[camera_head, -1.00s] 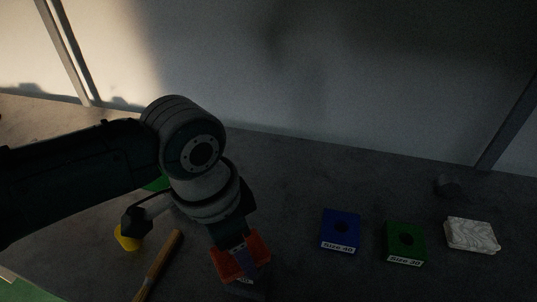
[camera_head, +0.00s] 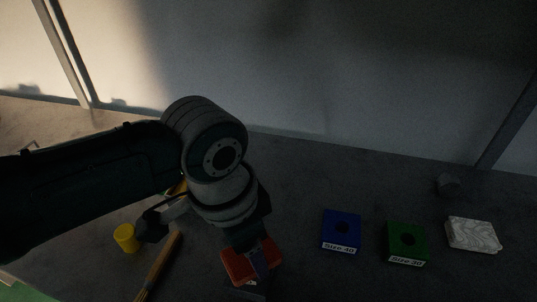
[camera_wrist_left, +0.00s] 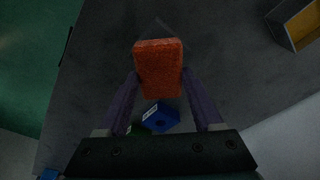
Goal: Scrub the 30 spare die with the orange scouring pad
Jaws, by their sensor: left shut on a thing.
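My left gripper (camera_head: 256,262) is shut on the orange scouring pad (camera_head: 234,267), low over the bench near the front. The pad also shows between the fingers in the left wrist view (camera_wrist_left: 158,68). A dark grey block (camera_head: 245,293) shows partly beneath the pad; its label is not readable now, and I cannot tell if the pad touches it. A green die (camera_head: 407,240) labelled Size 30 lies to the right, apart from the pad. A blue die (camera_head: 341,230) labelled Size 40 lies between them. My right gripper is not in view.
A whitish patterned block (camera_head: 473,235) and a small dark cylinder (camera_head: 448,184) are at the right. A yellow cylinder (camera_head: 126,238) and a wooden-handled tool (camera_head: 160,264) lie left of the gripper. A yellow-and-grey bin (camera_wrist_left: 298,24) shows in the wrist view. Bench behind the dies is clear.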

